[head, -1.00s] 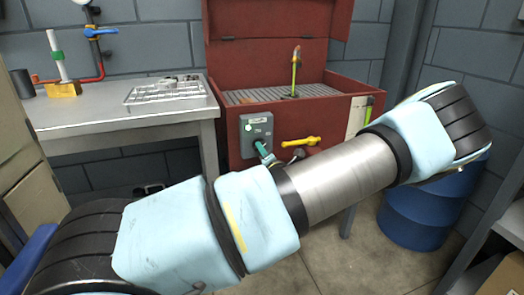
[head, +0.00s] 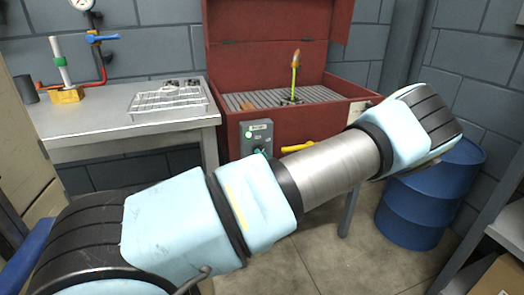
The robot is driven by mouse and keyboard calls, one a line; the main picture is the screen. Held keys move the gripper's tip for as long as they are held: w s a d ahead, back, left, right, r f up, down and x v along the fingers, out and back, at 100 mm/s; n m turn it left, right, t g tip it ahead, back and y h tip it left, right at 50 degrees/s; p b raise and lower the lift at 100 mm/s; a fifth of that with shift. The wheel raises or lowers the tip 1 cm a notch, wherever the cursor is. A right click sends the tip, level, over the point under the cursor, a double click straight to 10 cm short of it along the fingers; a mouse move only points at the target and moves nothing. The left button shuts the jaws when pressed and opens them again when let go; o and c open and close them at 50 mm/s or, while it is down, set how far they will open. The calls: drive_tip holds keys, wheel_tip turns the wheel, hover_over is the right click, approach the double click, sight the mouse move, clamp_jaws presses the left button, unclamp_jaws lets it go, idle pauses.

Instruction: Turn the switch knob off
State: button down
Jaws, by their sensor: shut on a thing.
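The grey switch box (head: 257,136) is fixed to the front of the red casing, with a pale label and a small round light on its face. The teal switch knob (head: 262,152) shows only as a sliver at the lower edge of the box. My pale blue and silver arm crosses in front and hides the rest, so I cannot tell the knob's angle. My gripper is hidden behind my arm, and its contact with the knob cannot be seen.
The red casing (head: 342,92) has its lid up, with an upright yellow-green tool inside. A yellow lever (head: 298,147) is right of the switch box. A metal bench (head: 100,127) with a wire rack (head: 168,98) stands left, a blue barrel (head: 425,205) right.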

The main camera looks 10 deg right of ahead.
drive_tip(key=shift+n+p, duration=1.65)
drive_tip(key=shift+n, duration=1.65)
drive_tip(key=c, duration=0.9)
unclamp_jaws()
drive_tip(key=shift+o, duration=0.2)
drive_tip(key=s+d+b, duration=0.1)
drive_tip(key=s, duration=0.9)
drive_tip(key=shift+s+d+b, duration=0.2)
drive_tip(key=shift+s+b, duration=0.1)
drive_tip(key=shift+s, duration=0.1)
